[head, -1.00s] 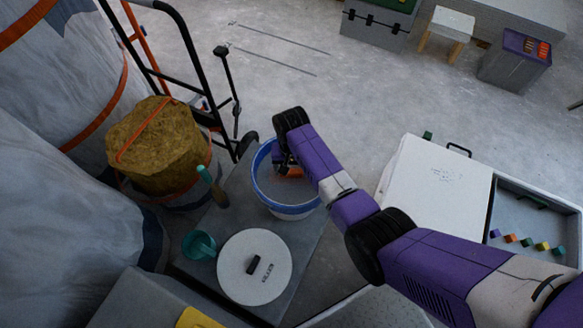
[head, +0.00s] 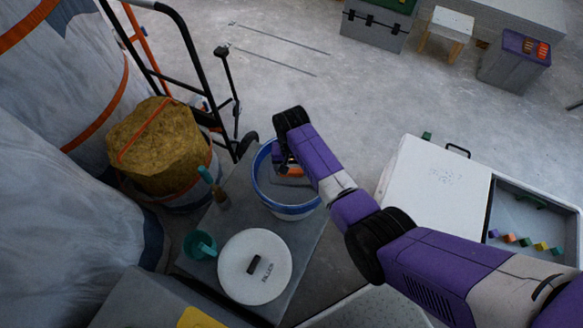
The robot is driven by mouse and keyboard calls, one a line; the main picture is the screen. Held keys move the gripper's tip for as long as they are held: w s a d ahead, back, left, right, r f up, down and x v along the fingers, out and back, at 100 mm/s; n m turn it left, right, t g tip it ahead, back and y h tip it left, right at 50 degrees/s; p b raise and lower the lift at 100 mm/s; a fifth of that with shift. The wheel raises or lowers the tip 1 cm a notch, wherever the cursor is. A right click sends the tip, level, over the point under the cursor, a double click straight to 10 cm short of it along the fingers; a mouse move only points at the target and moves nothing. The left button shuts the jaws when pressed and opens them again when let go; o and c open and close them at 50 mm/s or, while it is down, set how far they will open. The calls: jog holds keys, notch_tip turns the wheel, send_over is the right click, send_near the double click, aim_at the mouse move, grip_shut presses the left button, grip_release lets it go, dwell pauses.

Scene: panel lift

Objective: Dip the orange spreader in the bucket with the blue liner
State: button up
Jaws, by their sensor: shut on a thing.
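The white bucket with the blue liner (head: 263,191) stands on a grey platform left of the picture's middle. Greyish contents show inside it. My gripper (head: 284,168) is over the bucket's mouth, shut on the orange spreader (head: 294,171). The spreader shows as a small orange and grey piece within the rim's outline. My arm crosses the bucket's right side and hides part of the rim and spreader. I cannot tell whether the spreader touches the contents.
A round white lid (head: 254,267), a teal cup (head: 200,245) and a teal-handled brush (head: 214,188) are on the grey platform (head: 233,216). A bucket with a yellow-brown lump (head: 160,145) stands left. A white-lidded case (head: 438,190) is right. Open floor lies beyond.

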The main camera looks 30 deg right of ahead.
notch_tip(320, 180, up, 10)
jog(key=p, duration=0.9)
jog(key=shift+r, duration=0.1)
